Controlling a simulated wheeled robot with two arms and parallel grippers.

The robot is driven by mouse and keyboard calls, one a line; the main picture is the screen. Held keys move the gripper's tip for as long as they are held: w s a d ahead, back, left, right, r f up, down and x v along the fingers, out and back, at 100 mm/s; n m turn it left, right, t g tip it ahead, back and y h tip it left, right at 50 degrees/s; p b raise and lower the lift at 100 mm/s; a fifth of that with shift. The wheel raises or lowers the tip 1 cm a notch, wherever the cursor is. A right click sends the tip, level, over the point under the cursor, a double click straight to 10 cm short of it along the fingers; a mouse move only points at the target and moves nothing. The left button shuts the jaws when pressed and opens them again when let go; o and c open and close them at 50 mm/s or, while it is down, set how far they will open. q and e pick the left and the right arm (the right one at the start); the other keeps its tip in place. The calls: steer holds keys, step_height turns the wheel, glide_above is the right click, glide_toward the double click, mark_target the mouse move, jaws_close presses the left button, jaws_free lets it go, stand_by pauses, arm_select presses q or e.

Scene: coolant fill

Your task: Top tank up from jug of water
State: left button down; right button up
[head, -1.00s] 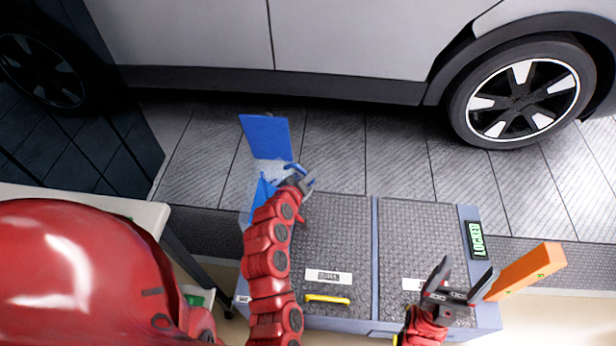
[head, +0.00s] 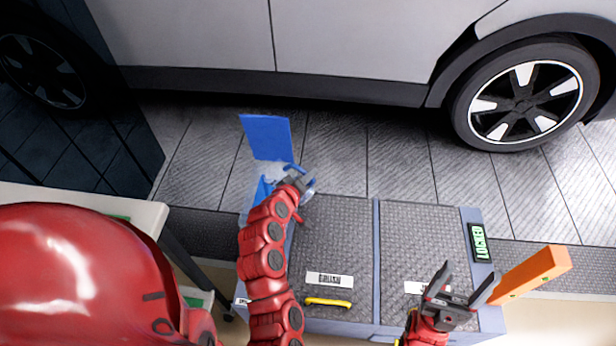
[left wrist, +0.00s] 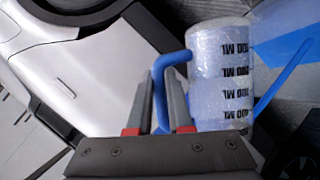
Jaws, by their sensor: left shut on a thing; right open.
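The jug of water (left wrist: 222,75) is clear, with black ML marks and a blue handle (left wrist: 166,60). It fills the middle right of the left wrist view. My left gripper (left wrist: 165,100) is shut on that handle. In the head view my left gripper (head: 303,184) is at the far left end of the bench, and the arm partly hides the jug. A blue upright panel (head: 266,138) and blue and clear parts (head: 263,190) are beside it; I cannot tell which belong to the tank. My right gripper (head: 460,286) is open and empty over the bench's right part.
The grey bench (head: 335,230) has textured lids, a yellow handle (head: 328,302) and a green lit sign (head: 480,242). An orange block (head: 530,274) is beside my right gripper. A car (head: 330,50) stands behind. A pale table (head: 120,212) is at left.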

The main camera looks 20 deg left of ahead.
arm_select(q)
steer(key=shift+a+r+n+h+b, duration=0.15)
steer(key=shift+a+n+h+b, duration=0.65)
steer(key=shift+b, duration=1.3)
stand_by(0.9)
